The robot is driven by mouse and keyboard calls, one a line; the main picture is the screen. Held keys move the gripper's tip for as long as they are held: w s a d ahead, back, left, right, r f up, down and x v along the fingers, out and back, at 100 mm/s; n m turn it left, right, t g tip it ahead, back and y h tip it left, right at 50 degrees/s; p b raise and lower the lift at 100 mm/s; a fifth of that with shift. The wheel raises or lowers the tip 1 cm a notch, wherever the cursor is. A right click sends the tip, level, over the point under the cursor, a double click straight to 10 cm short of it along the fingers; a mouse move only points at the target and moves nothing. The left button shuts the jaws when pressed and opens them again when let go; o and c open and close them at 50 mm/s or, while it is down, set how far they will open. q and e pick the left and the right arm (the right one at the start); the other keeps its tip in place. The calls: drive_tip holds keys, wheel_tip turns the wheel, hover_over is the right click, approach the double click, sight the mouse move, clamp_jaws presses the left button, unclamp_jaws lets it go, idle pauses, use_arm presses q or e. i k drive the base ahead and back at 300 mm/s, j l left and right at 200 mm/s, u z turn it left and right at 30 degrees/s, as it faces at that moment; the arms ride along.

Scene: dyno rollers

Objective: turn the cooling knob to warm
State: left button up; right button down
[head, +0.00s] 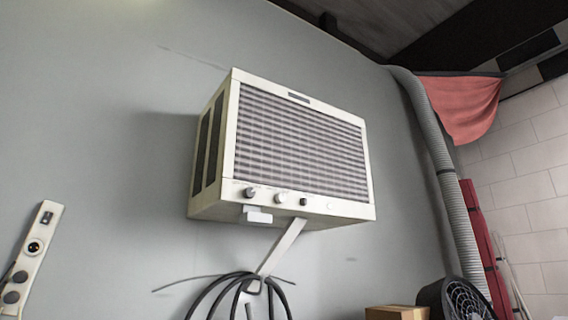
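A cream air cooler (228,180) with a slatted grille (300,140) is mounted on the grey wall. Along its lower front strip sit a grey knob (250,193), a pale knob (280,198) and a dark knob (303,201). A faint round pale control (330,206) is to their right. The small labels above the knobs are too small to read, so I cannot tell which is the cooling knob or where any points. Neither of my grippers is in view, and nothing touches the knobs.
A small white block (258,215) hangs below the cooler's front edge. A pale bracket (280,248) and looped black cables (236,285) are beneath. A socket strip (32,258) is at left. A cardboard box (397,312), black fan (462,300) and grey duct (440,165) are at right.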

sight(279, 198)
drive_tip(key=i+j+u, duration=0.1)
drive_tip(key=j+u, duration=0.2)
drive_tip(key=i+j+u, duration=0.1)
drive_tip(key=j+u, duration=0.25)
drive_tip(key=i+j+u, duration=0.15)
drive_tip(key=u, duration=0.15)
drive_tip(key=j, duration=0.1)
